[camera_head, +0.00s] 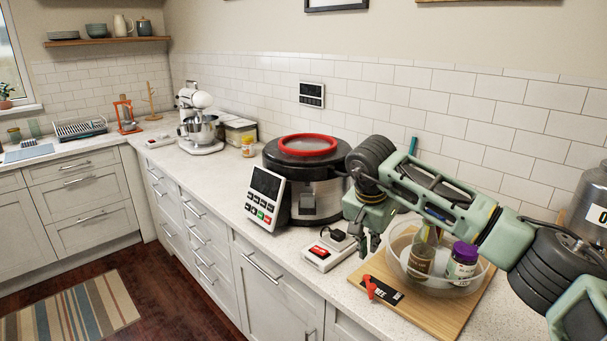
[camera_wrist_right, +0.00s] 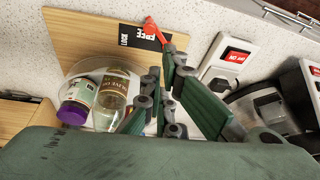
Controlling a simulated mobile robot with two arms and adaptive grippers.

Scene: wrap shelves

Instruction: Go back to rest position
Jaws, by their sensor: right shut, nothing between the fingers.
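My right arm enters from the right in the head view. Its green gripper (camera_head: 368,238) hangs over the counter between the cooker and the clear bowl, shut and holding nothing. In the right wrist view the gripper (camera_wrist_right: 168,72) covers part of the board and bowl. My left gripper is in neither view. The clear bowl (camera_head: 462,290) sits on a wooden board (camera_head: 440,322) and holds a purple-capped jar (camera_head: 462,262) and a glass bottle (camera_head: 421,259). The arm partly hides the bowl's back.
A large cooker (camera_head: 315,190) with a red-rimmed lid and a tilted control panel (camera_head: 265,198) stand left of the gripper. A white switch box (camera_head: 330,250) lies just below it. A red lever (camera_head: 369,287) is on the board. A grey canister (camera_head: 590,205) stands at far right.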

